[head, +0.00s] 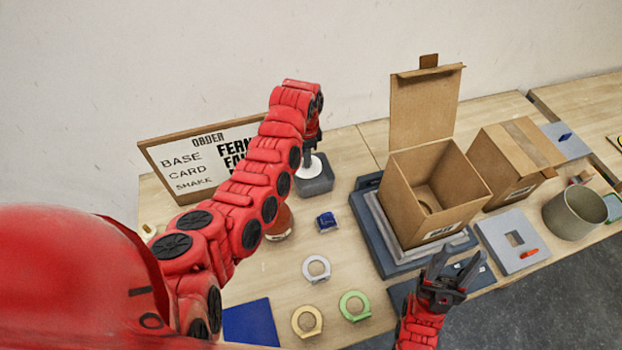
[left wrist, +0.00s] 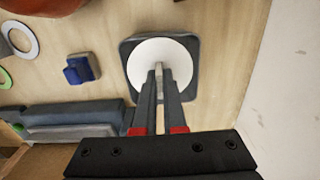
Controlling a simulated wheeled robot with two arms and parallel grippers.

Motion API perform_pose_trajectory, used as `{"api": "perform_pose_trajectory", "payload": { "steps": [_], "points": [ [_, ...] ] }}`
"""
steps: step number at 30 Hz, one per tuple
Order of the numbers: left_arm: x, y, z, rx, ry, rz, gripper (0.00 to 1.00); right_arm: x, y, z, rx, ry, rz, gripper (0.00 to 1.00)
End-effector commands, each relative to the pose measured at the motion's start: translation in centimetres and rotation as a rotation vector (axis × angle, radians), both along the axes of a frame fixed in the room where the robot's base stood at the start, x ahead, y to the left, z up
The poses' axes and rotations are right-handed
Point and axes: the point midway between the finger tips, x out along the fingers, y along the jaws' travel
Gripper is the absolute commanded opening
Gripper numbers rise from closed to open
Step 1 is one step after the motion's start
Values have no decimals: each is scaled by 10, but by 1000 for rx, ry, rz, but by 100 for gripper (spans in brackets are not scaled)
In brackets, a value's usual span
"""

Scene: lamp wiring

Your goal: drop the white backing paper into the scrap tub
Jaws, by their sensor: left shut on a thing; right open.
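The white backing paper (left wrist: 145,58) is a round disc, pinched in my left gripper (left wrist: 159,72). It hangs over the grey scrap tub (left wrist: 126,46), whose rim shows around the disc in the left wrist view. In the head view the paper (head: 310,167) shows below my left gripper (head: 311,146), over the opening of the tub (head: 318,186). My left gripper is shut on the paper. Whether the paper touches the tub's inside is unclear. My right gripper (head: 452,262) is open and empty, in front of the open cardboard box (head: 430,205).
An order board (head: 190,160) stands behind and left of the tub. A blue block (head: 326,222) and white, tan and green rings (head: 355,305) lie in front. A closed box (head: 517,160) and a grey cylinder (head: 575,213) stand at the right.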

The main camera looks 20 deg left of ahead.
Motion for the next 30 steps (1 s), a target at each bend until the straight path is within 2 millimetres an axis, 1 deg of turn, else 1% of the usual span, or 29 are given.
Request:
{"api": "perform_pose_trajectory", "payload": {
  "steps": [1, 4, 13, 14, 15, 17, 18, 19, 27, 30],
  "points": [
    [0, 0, -9, 0, 1, 0, 0, 0, 0, -6, 0, 0, 0, 50],
    [-1, 0, -17, 0, 4, 1, 0, 0, 0, -9, 0, 0, 0, 50],
    [-1, 0, -18, 1, 3, 1, 0, 0, 0, -8, 0, 0, 0, 50],
    [-1, 0, -18, 1, 3, 1, 13, 0, 0, -8, 0, 0, 0, 50],
    [-1, 0, -18, 1, 3, 1, 21, 0, 0, -8, 0, 0, 0, 50],
    [-1, 0, -18, 1, 3, 1, 31, 0, 0, -8, 0, 0, 0, 50],
    [-1, 0, -18, 1, 3, 1, 39, 0, 0, -8, 0, 0, 0, 50],
    [-1, 0, -18, 1, 3, 1, 43, 0, 0, -8, 0, 0, 0, 50],
    [-1, 0, -18, 0, 2, 1, 43, 0, 0, -9, 0, 0, 0, 50],
    [1, 0, -15, 1, -1, 1, 43, 0, 0, -11, 0, 0, 0, 50]
  ]
}}
